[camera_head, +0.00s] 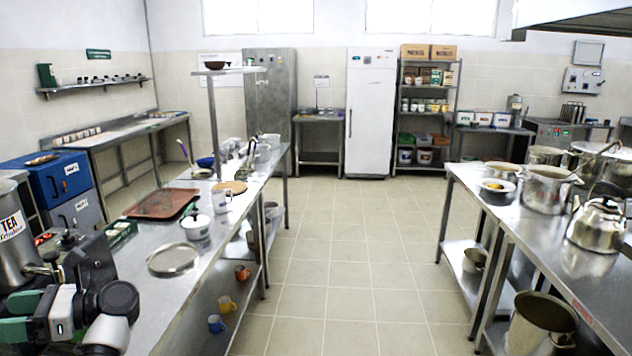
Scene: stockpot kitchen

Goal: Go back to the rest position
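My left arm comes in at the bottom left, with white, black and green links. Its dark gripper (72,258) is beside the steel TEA urn (14,235), over the near end of the left steel counter (135,285). I cannot make out whether its fingers are open or shut, or whether they touch anything. My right arm and gripper are not in view.
The right counter (566,262) carries a kettle (597,224) and a stockpot (547,190). The tiled aisle (350,255) between them is clear.

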